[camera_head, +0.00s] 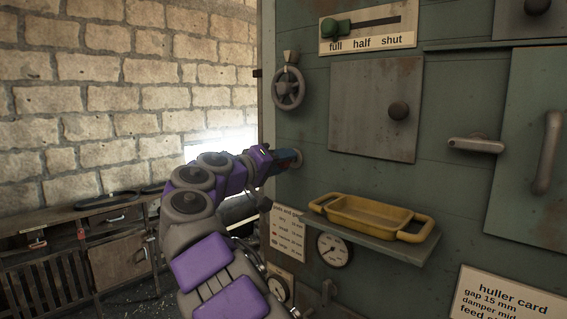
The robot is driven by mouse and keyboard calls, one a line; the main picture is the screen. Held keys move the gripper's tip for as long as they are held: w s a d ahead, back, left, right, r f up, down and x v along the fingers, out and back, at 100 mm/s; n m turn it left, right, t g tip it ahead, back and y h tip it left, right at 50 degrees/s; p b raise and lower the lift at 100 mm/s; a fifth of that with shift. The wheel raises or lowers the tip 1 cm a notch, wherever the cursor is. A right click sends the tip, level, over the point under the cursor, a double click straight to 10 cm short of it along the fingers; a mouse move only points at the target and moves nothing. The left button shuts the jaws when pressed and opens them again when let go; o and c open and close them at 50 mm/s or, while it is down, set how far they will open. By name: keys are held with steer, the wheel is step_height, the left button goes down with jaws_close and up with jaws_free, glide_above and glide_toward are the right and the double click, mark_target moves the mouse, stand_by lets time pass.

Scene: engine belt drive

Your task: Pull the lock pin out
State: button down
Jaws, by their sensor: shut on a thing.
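My gripper (284,160) is at the end of my purple and grey arm, close against the left part of the green machine front. It is shut on the lock pin, which is mostly hidden by the jaws. Only a small greyish rounded piece (298,158) shows at the fingertips, by the panel. I cannot tell how far the pin sits in the panel.
A yellow tray (372,229) stands on a shelf jutting out at lower right. Gauges (335,249) are below. A wooden bench (78,214) stands at left.

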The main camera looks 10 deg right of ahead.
steer(key=shift+s+a+f, duration=0.15)
steer(key=shift+s+a, duration=0.15)
steer(key=shift+a, duration=0.15)
steer(key=shift+s+a+f, duration=0.15)
steer(key=shift+s+a, duration=0.1)
steer(key=shift+a, duration=0.2)
steer(key=c, duration=1.1)
jaws_free()
steer(key=o, duration=0.4)
steer(key=shift+a+r, duration=0.1)
steer(key=shift+s+a+r, duration=0.1)
steer(key=shift+s+a, duration=0.05)
steer(key=v, duration=1.7)
steer(key=shift+a, duration=0.15)
